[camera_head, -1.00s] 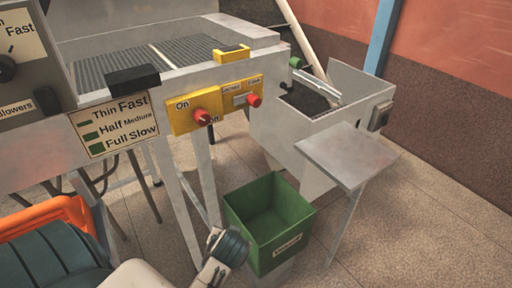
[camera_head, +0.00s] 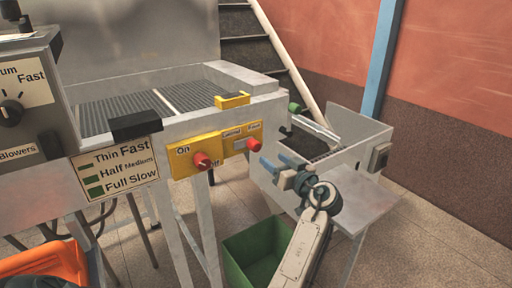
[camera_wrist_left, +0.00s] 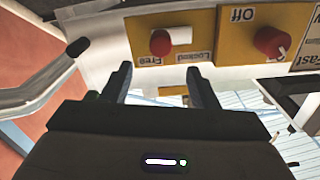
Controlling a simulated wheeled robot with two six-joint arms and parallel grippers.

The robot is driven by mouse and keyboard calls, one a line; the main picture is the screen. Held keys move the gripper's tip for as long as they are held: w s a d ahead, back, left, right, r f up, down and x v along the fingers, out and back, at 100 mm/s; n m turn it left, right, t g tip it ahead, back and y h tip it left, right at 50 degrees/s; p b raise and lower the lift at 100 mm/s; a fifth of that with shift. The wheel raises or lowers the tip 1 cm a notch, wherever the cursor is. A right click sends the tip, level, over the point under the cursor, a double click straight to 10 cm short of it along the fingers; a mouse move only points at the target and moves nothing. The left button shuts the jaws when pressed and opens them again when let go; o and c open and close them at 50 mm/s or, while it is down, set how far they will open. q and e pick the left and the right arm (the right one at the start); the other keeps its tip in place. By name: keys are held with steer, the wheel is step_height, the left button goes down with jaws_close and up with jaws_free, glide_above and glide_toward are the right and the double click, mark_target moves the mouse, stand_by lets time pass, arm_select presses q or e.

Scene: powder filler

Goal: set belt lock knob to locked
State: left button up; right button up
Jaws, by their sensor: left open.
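The belt lock knob (camera_head: 253,146) is red and sits on the right part of a yellow panel (camera_head: 222,146), below the "Free" label. A pale slot shows on its left, on the "Locked" side. In the left wrist view, which is upside down, the knob (camera_wrist_left: 160,43) is by the "Free" label, with the pale slot toward "Locked". My left gripper (camera_head: 274,166) is open and empty, just right of and below the knob. In the left wrist view its fingers (camera_wrist_left: 158,72) point at the panel, apart from the knob. My right gripper is not in view.
A second red knob (camera_head: 201,160) with On and Off labels sits left on the panel. A green bin (camera_head: 240,262) stands below. A grey metal box (camera_head: 352,128) and side shelf (camera_head: 365,190) are to the right, close to my left arm.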

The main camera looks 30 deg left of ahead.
mark_target(258, 148)
arm_select(q)
steer(key=p+x, duration=0.2)
steer(key=x, duration=0.6)
steer(key=shift+w+a+r, duration=0.1)
steer(key=shift+a, duration=0.15)
steer(key=shift+p+x, duration=0.35)
steer(key=shift+x, duration=0.55)
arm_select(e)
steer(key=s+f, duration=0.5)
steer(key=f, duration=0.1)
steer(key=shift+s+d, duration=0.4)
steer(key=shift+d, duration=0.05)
